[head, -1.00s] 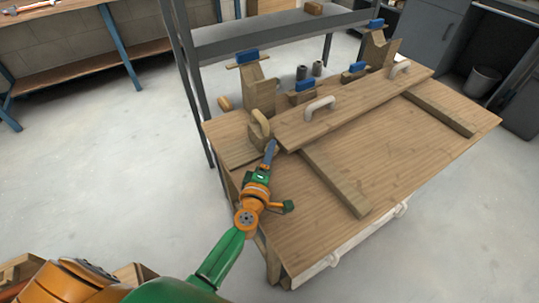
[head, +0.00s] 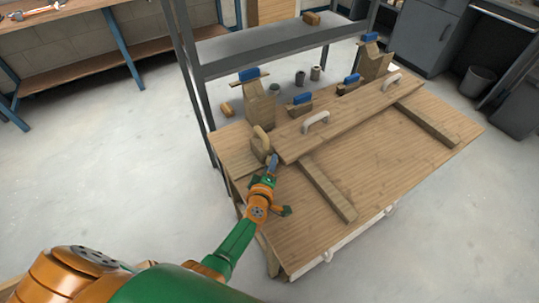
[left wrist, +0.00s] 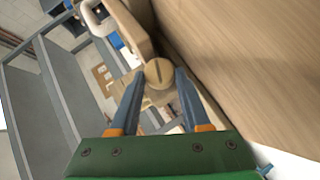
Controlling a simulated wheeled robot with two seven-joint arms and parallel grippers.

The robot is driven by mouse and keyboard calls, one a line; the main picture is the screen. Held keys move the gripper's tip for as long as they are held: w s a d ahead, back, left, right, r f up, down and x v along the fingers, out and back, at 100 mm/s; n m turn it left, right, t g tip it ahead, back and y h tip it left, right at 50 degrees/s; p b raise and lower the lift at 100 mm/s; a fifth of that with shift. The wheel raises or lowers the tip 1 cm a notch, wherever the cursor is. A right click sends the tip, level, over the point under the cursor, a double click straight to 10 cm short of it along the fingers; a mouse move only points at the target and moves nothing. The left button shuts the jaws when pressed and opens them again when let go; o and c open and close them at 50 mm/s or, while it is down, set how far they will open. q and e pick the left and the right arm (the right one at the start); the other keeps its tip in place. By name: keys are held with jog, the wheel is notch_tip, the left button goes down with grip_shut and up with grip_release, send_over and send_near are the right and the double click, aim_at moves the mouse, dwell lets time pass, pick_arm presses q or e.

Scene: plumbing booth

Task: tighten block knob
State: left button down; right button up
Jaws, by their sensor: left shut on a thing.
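A round, slotted wooden knob (left wrist: 158,73) sits between the fingertips of my left gripper (left wrist: 158,88) in the left wrist view. The gripper is shut on the knob. In the head view, my left gripper (head: 273,163) reaches the left end of the long plank, next to a wooden block (head: 258,149) with a rounded handle. The knob itself is hidden there by the gripper and block. My right gripper is out of view.
The long plank (head: 350,113) with two pale handles lies across the wooden table (head: 385,160). Blue-topped wooden stands (head: 259,103) rise along the table's back edge. A grey metal shelf frame (head: 275,48) stands behind. The front of the tabletop is mostly clear.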

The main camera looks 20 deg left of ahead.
pick_arm(q)
jog(key=r+m+g+p, duration=0.1)
jog(key=p, duration=0.1)
jog(key=shift+w+p, duration=0.1)
jog(key=shift+p, duration=0.2)
jog(key=shift+d+f+m+g+y+p, duration=0.1)
jog(key=shift+f+m+g+y+p, duration=0.2)
jog(key=shift+g+p, duration=0.3)
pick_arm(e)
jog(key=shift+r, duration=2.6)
pick_arm(q)
jog(key=c, duration=0.7)
grip_release()
jog(key=shift+o, duration=0.2)
